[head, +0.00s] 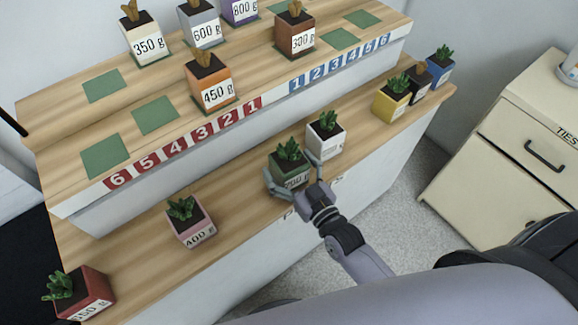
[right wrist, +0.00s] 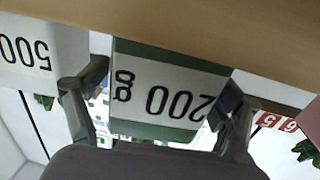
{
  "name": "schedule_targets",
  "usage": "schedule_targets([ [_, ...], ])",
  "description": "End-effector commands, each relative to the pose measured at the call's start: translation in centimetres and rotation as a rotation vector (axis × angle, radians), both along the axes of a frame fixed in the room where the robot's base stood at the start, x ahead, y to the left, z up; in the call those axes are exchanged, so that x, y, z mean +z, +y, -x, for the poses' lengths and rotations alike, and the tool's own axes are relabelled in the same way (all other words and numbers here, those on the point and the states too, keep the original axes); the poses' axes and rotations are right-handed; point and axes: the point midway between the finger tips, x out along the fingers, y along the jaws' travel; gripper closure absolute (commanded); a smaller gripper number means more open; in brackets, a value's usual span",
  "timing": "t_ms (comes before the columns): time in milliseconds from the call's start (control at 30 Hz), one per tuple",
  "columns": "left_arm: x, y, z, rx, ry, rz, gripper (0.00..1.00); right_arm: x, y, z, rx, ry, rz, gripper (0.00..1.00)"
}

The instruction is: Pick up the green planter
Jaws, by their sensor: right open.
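The green planter (head: 281,171) holds a small succulent and stands on the lower wooden shelf, near its front edge. Its white label reads 200 g upside down in the right wrist view, where its green body (right wrist: 150,52) fills the centre. My right gripper (head: 292,174) is open, with one finger on each side of the planter. In the right wrist view the gripper (right wrist: 152,100) has a gap at the left finger, while the right finger overlaps the planter's edge; contact cannot be told. My left gripper is not in view.
A white planter (head: 325,140) stands close on the right. A pink planter (head: 194,228) and a red planter (head: 88,295) are to the left. Yellow (head: 391,104), black and blue planters stand far right. The upper shelf carries more planters and numbered green squares.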

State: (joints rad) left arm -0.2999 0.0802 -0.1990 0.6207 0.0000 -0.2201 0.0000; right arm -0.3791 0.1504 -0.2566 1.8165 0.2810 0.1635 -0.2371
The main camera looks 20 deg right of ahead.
Motion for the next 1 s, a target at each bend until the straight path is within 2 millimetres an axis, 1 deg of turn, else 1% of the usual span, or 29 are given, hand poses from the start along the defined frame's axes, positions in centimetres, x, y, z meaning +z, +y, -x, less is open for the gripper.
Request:
schedule_targets([
  [67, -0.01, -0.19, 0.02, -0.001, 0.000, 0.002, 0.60, -0.02, 0.00, 0.03, 0.000, 0.000, 0.000, 0.15],
  [900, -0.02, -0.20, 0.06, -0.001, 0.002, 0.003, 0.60, -0.02, -0.01, 0.06, 0.000, 0.000, 0.000, 0.71],
  [1000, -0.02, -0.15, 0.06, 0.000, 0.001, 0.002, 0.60, 0.07, -0.02, 0.04, 0.000, -0.002, 0.000, 0.72],
])
